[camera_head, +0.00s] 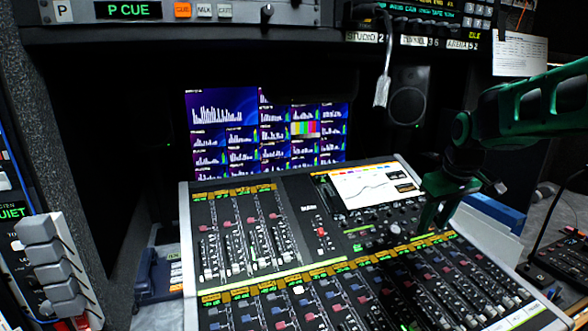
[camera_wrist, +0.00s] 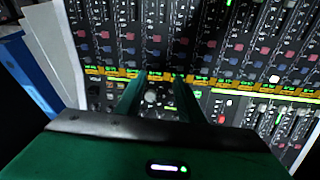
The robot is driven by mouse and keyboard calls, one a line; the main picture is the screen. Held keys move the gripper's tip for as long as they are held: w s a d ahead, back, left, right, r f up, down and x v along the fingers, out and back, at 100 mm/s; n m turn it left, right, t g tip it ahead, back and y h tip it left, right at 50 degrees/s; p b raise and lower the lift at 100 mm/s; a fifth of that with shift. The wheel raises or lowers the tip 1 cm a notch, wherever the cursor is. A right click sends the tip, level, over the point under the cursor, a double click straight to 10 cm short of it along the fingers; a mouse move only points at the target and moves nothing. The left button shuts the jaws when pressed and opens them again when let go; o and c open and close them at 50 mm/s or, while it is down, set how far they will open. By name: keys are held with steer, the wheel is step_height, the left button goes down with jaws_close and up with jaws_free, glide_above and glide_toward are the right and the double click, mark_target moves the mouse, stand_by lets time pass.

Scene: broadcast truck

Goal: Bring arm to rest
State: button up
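My green arm (camera_head: 535,105) reaches in from the right edge in the head view, bent at a dark wrist joint. My gripper (camera_head: 432,220) points down over the right part of the mixing console (camera_head: 300,192). In the wrist view my gripper (camera_wrist: 159,80) shows two green fingers apart with a gap between them. The gap is empty, and console knobs and a lit label strip show through it. I cannot tell how high the fingertips are above the panel or whether they touch it.
A screen (camera_head: 365,187) is set in the console beside my gripper. A blue box (camera_head: 492,213) lies behind the console's right side. A speaker (camera_head: 408,95), a hanging cable (camera_head: 383,80) and monitors (camera_head: 265,130) stand behind. Grey levers (camera_head: 50,260) are at left.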

steer(key=s+d+f+m+g, duration=0.1)
steer(key=s+f+m, duration=0.1)
steer(key=s, duration=0.8)
steer(key=s+d+f+m+g, duration=0.1)
steer(key=s+m, duration=0.3)
steer(key=s, duration=0.7)
steer(key=s+d+f+m+g, duration=0.1)
steer(key=s+d+f+m, duration=0.2)
steer(key=s, duration=0.7)
steer(key=shift+s+d, duration=0.15)
steer(key=shift+s, duration=0.15)
steer(key=shift+f, duration=0.1)
steer(key=shift+w+f, duration=0.25)
steer(key=shift+w, duration=0.4)
